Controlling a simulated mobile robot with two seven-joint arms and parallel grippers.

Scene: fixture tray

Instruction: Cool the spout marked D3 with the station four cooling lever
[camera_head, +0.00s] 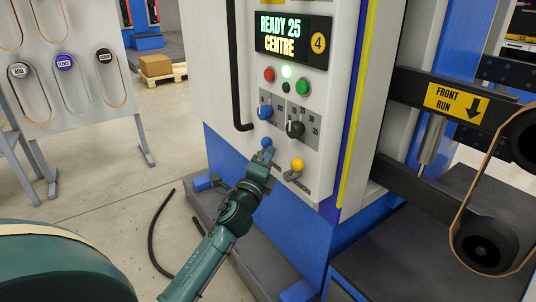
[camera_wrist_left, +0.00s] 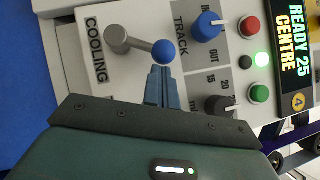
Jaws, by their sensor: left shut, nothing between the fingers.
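The cooling lever (camera_wrist_left: 137,44) is a grey arm with a blue ball on its end, beside the word COOLING in the left wrist view. Its blue ball (camera_head: 267,142) shows low on the station four panel in the head view. My left gripper (camera_head: 263,154) is shut and empty, with its fingertips right at the ball. In the wrist view the closed fingers (camera_wrist_left: 163,72) point at the ball's lower side; whether they touch cannot be told. No spout marked D3 can be made out. My right gripper is not in view.
The station display (camera_head: 293,38) reads READY 25 CENTRE. A blue track knob (camera_wrist_left: 207,27), a dark knob (camera_head: 295,129), red and green buttons and a yellow-ball lever (camera_head: 297,164) sit close by. A black bar handle stands left of the panel. Rollers with a belt are at right.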

